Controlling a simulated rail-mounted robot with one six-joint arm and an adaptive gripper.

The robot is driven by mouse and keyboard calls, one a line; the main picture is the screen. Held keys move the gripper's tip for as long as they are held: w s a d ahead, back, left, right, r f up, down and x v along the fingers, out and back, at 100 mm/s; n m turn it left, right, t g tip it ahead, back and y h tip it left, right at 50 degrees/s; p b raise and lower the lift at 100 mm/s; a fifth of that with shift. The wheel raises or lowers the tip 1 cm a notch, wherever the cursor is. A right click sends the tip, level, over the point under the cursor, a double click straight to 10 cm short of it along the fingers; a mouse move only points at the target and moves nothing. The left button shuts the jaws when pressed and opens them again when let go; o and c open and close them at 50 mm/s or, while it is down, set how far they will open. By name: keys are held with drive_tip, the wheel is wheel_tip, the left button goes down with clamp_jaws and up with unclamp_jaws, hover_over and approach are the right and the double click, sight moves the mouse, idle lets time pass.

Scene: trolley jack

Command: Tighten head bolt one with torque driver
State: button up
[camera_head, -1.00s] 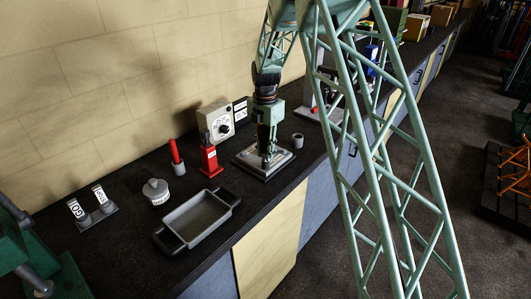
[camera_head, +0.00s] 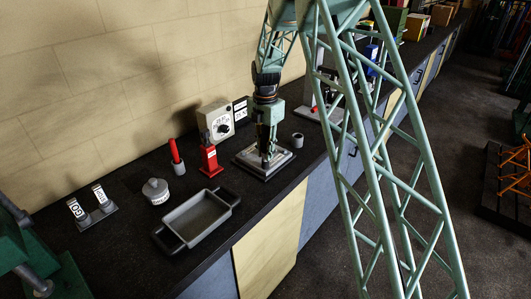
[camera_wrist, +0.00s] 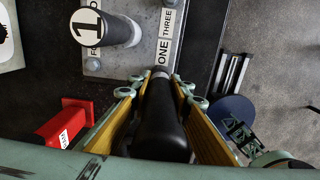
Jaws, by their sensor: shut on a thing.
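My gripper (camera_wrist: 158,92) is shut around a black driver (camera_wrist: 162,128) with a dark, rounded body. In the wrist view its narrow tip points at the plate beside the label ONE (camera_wrist: 163,50). The tip seems to be at a bolt there, but the bolt head is hidden and I cannot tell whether they touch. The grey plate (camera_wrist: 150,12) also carries the label THREE and a partly covered FOUR label. A dark post with a white "1" cap (camera_wrist: 88,27) stands on the plate. In the head view my gripper (camera_head: 267,152) is over the plate (camera_head: 248,164).
A red device (camera_head: 209,160) and a white dial box (camera_head: 216,121) stand left of the plate. A grey tray (camera_head: 196,215), a grey knobbed weight (camera_head: 155,191) and a red-handled tool in a cup (camera_head: 177,160) are further left. A small grey cup (camera_head: 298,141) stands close right.

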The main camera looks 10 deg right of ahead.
sight(265, 141)
idle(0.6)
drive_tip(key=shift+r+p, duration=0.95)
drive_tip(key=shift+r, duration=1.55)
